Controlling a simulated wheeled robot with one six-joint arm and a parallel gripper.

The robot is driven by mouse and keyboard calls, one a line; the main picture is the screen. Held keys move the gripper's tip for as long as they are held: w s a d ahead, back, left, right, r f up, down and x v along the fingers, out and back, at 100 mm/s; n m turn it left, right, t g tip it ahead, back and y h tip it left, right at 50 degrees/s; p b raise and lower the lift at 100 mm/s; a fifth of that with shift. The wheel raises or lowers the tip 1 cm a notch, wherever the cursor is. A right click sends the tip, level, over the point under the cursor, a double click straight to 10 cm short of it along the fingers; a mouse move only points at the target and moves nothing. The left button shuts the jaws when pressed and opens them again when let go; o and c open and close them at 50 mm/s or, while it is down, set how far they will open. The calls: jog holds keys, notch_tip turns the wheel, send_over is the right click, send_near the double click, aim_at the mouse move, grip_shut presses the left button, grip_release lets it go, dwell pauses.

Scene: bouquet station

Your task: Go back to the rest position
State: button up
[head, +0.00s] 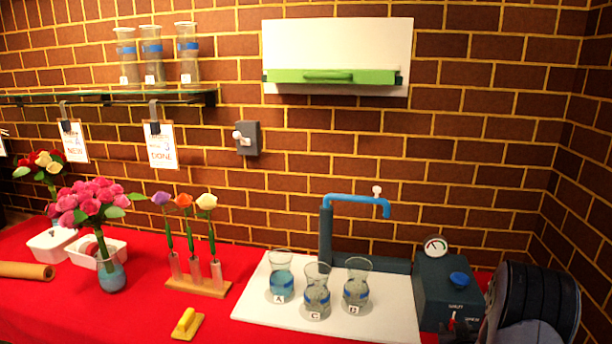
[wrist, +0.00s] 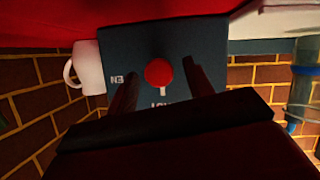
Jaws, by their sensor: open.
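My gripper shows in the wrist view (wrist: 161,86) with its two dark fingers apart. A round red knob (wrist: 158,72) on a dark blue-grey panel (wrist: 210,45) appears between and just beyond the fingertips; whether they touch it I cannot tell. In the head view my dark arm fills the lower right corner. It reaches to the front of the dark control box (head: 432,285), which has a blue knob (head: 458,278) and a round gauge (head: 435,245) on top. My gripper's fingers are mostly hidden there.
A flower stand (head: 197,287), a yellow-handled tool (head: 186,322) and a pink bouquet (head: 95,205) are further left on the red table. A brick wall closes the right side.

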jog(key=shift+r+m+y+p, duration=0.2)
jog(key=shift+m+y+p, duration=0.2)
jog(key=shift+p, duration=1.1)
jog(key=shift+d+f+p, duration=0.1)
jog(key=shift+f+p, duration=0.1)
jog(key=shift+p, duration=0.25)
jog(key=shift+s+m, duration=0.1)
jog(key=shift+m, duration=0.2)
